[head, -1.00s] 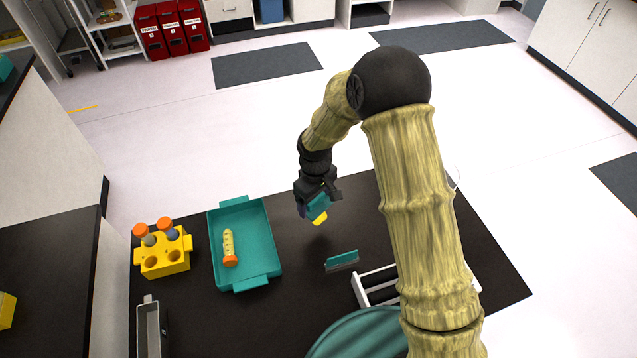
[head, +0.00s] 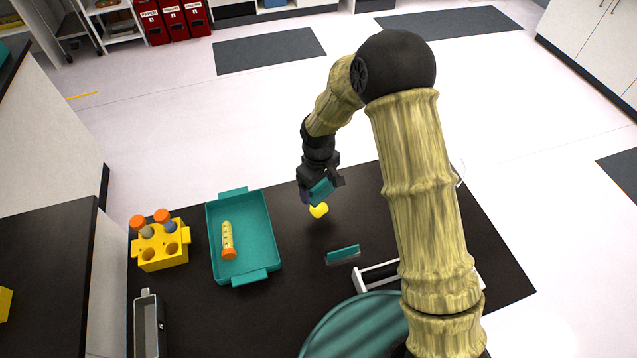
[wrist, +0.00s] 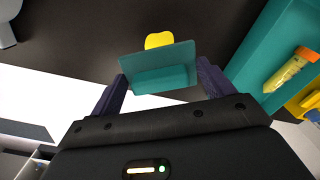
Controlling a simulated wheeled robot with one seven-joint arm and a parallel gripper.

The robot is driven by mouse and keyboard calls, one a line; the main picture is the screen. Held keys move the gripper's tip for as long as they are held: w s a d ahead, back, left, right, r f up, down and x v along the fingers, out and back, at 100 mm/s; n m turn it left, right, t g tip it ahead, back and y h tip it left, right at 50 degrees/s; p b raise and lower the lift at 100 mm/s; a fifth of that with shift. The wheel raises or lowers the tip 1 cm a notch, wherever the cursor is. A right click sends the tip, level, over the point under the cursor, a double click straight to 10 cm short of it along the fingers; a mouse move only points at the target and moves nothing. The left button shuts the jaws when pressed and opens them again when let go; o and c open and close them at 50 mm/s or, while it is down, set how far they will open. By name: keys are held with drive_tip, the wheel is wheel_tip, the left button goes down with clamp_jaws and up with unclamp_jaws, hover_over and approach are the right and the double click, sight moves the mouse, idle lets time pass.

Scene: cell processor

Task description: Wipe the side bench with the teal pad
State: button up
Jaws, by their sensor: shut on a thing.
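The teal pad (head: 321,189) is held in my gripper (head: 318,184), tilted above the far part of the dark side bench (head: 298,250). In the wrist view the pad (wrist: 158,68) spans between the two fingers of my gripper (wrist: 160,88). A small yellow patch (head: 319,210) shows on the bench just below the pad in the head view. It also shows past the pad's edge in the wrist view (wrist: 158,40). Whether the pad touches the bench is hard to tell, but a gap seems to show.
A teal tray (head: 267,230) holds an orange-capped yellow tube (head: 228,240). Left of it stands a yellow rack (head: 163,258) with orange-capped tubes. A teal-topped grey piece (head: 343,254), a white-edged holder (head: 375,274) and a round teal thing (head: 345,325) lie nearer.

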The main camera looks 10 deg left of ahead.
wheel_tip(320, 180, down, 5)
drive_tip(key=b, duration=0.3)
